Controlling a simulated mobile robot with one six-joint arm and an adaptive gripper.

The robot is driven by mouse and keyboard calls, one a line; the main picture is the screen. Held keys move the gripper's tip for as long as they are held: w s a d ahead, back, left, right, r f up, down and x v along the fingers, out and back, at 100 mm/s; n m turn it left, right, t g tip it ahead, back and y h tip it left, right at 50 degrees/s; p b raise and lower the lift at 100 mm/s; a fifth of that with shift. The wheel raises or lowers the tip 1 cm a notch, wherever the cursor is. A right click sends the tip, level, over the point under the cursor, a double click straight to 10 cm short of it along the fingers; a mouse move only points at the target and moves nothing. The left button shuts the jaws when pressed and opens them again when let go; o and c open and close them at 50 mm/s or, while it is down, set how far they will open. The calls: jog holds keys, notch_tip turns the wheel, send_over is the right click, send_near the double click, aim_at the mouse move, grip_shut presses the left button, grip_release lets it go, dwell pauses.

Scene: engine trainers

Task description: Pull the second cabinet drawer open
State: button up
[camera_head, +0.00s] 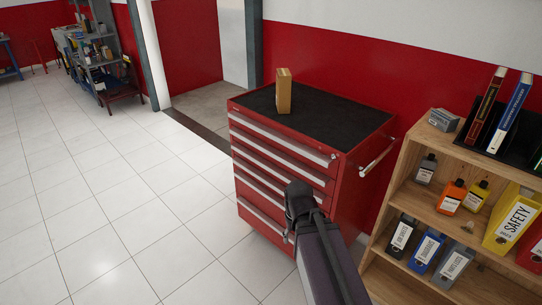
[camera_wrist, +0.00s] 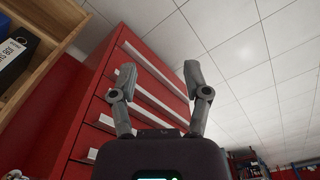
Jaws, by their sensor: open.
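The red cabinet (camera_head: 345,190) stands mid-right in the head view, with a black top and several drawers with pale, full-width handle strips. The second drawer (camera_head: 275,160) from the top sits flush with the front, as do the others. My arm covers the right part of the lower drawers. In the wrist view, my gripper (camera_wrist: 157,75) is open and empty, its two fingers spread before the red cabinet front (camera_wrist: 105,85). The pale handle strips show behind and between the fingers. I cannot tell which strip is the second drawer's there, nor see contact with any.
A brown box (camera_head: 284,91) stands on the cabinet top. A side bar (camera_head: 378,158) sticks out at the cabinet's right. A wooden shelf (camera_head: 408,190) with bottles and bins stands close on the right. The tiled floor (camera_head: 120,210) left of the cabinet is clear.

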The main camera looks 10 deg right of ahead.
jog(key=w+d+f+n+t+h+b, duration=0.1)
jog(key=w+f+h+b, duration=0.1)
jog(key=w+b, duration=0.15)
jog(key=w+d+f+t+h+b, duration=0.1)
jog(key=w+d+f+h+b, duration=0.1)
jog(key=w, duration=0.3)
jog(key=n+t+h+b, duration=0.5)
jog(key=n+t+b, duration=0.6)
jog(key=t+b, duration=0.25)
send_near(271, 155)
jog(key=v, duration=0.4)
jog(key=shift+w+a, duration=0.1)
jog(key=shift+w, duration=0.15)
jog(key=shift+w, duration=0.1)
jog(key=x, duration=1.3)
jog(key=shift+w+d, duration=0.2)
jog(key=shift+d, duration=0.15)
